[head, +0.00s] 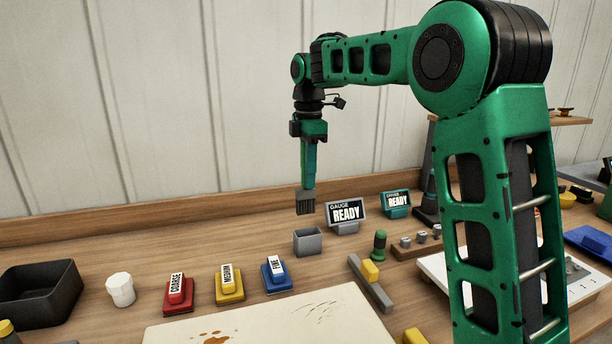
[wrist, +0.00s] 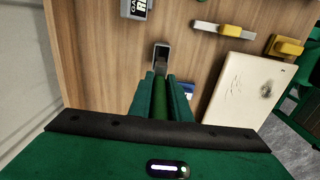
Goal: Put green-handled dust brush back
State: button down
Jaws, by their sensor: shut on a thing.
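My gripper (head: 309,160) is shut on the green-handled dust brush (head: 306,203), which hangs upright with its grey bristles down. The bristles are in the air above the small grey open-topped holder (head: 307,242) on the bench, with a gap below them in the head view. In the wrist view the green handle (wrist: 160,103) runs between the two green fingers, and the brush end lines up with the grey holder (wrist: 161,48) beyond. The gripper covers much of the handle.
Two READY signs (head: 346,213) (head: 396,203) stand right of the holder. A wall is behind.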

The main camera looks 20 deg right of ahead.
aim_at(310, 213)
jog(key=shift+d, duration=0.1)
jog(key=shift+d, duration=0.1)
jog(key=shift+f, duration=5.5)
jog(key=shift+s+f, duration=0.1)
jog(key=shift+f, duration=0.45)
jog(key=c, duration=1.6)
grip_release()
jog(key=shift+o, duration=0.2)
